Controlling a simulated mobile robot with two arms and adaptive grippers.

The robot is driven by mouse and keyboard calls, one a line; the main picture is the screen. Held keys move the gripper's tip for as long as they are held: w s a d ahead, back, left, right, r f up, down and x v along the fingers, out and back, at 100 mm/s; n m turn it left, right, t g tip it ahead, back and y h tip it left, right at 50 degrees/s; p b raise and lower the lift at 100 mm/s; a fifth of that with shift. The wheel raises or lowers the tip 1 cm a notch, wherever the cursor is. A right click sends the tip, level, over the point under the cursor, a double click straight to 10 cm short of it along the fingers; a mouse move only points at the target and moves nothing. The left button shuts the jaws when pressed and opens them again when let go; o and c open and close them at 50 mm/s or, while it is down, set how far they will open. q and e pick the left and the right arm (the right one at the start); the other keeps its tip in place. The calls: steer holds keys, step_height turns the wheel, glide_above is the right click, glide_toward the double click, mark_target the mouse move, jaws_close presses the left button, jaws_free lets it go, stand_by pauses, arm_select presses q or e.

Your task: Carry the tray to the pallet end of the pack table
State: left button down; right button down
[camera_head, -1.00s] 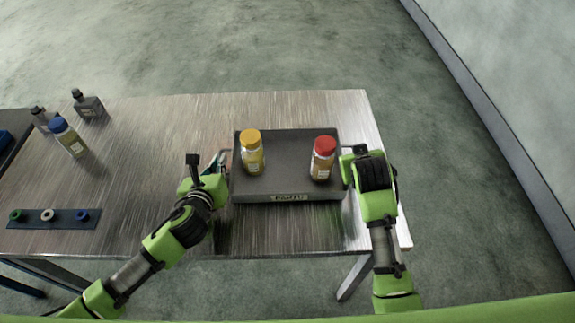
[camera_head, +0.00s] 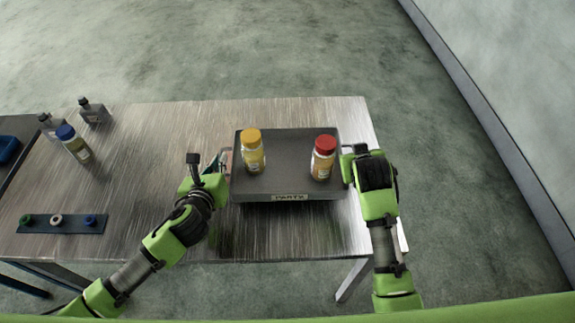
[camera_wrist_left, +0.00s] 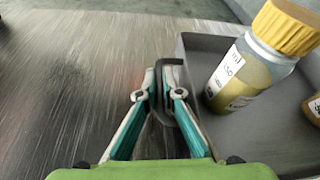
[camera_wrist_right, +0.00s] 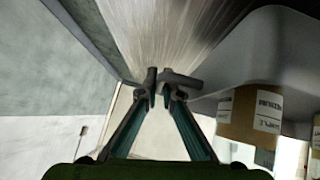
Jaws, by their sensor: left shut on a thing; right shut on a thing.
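The dark grey tray (camera_head: 285,185) with a PARTS label is over the right part of the pack table (camera_head: 150,180). It looks level, and the shadow under its front edge suggests it is held just above the top. A yellow-capped bottle (camera_head: 253,152) and a red-capped bottle (camera_head: 323,158) stand upright in it. My left gripper (camera_head: 225,160) is shut on the tray's left handle, also seen in the left wrist view (camera_wrist_left: 168,76). My right gripper (camera_head: 347,157) is shut on the right handle; its fingers show in the right wrist view (camera_wrist_right: 164,86).
Two grey bottles (camera_head: 93,111) and a blue-capped bottle (camera_head: 74,144) stand at the table's left. A dark strip with three rings (camera_head: 72,223) lies at the front left. The table between these and the tray is clear. A wall (camera_head: 510,90) is at right.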

arm_select(q)
steer(key=shift+r, duration=0.2)
arm_select(e)
steer(key=shift+r, duration=0.2)
